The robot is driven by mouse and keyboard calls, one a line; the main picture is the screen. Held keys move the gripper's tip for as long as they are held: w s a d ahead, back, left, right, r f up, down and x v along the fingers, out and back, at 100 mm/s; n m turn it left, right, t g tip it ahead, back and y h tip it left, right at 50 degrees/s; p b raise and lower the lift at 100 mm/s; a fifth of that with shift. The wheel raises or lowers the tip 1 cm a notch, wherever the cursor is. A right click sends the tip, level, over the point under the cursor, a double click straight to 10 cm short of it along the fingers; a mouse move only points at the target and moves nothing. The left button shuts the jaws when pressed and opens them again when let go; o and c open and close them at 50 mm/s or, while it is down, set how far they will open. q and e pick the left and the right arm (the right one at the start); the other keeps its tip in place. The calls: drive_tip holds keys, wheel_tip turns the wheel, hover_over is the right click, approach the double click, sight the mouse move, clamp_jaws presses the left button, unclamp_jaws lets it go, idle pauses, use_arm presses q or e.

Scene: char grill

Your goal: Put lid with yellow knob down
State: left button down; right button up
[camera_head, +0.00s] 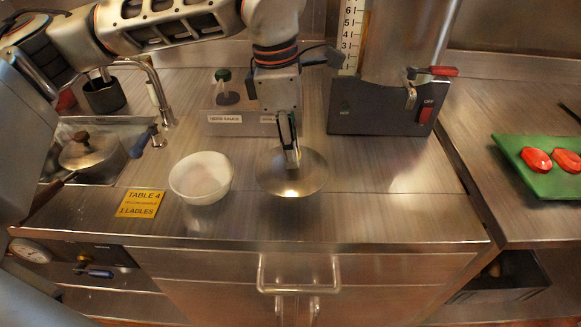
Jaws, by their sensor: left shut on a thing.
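The lid (310,180) is a round, shiny metal disc over the counter, to the right of the white bowl. My left gripper (291,158) points down from above and is shut on the lid at its middle. The knob is hidden between the fingers, so its yellow colour does not show. I cannot tell whether the lid's rim touches the counter or hangs just above it. My right gripper is not in view.
A white bowl (201,178) stands close left of the lid. Behind are a labelled sauce holder (238,118) and a dispenser with a red switch (383,112). A yellow sign (140,204) lies front left. The counter right of the lid is clear.

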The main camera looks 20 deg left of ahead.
use_arm(q)
drive_tip(key=shift+f, duration=2.6)
drive_tip(key=c, duration=1.8)
unclamp_jaws()
drive_tip(key=shift+f, duration=0.15)
drive_tip(key=r, duration=0.4)
drive_tip(key=a+r, duration=0.1)
drive_tip(key=r, duration=0.7)
drive_tip(key=shift+s+a+r, duration=0.15)
drive_tip(key=shift+a, duration=0.05)
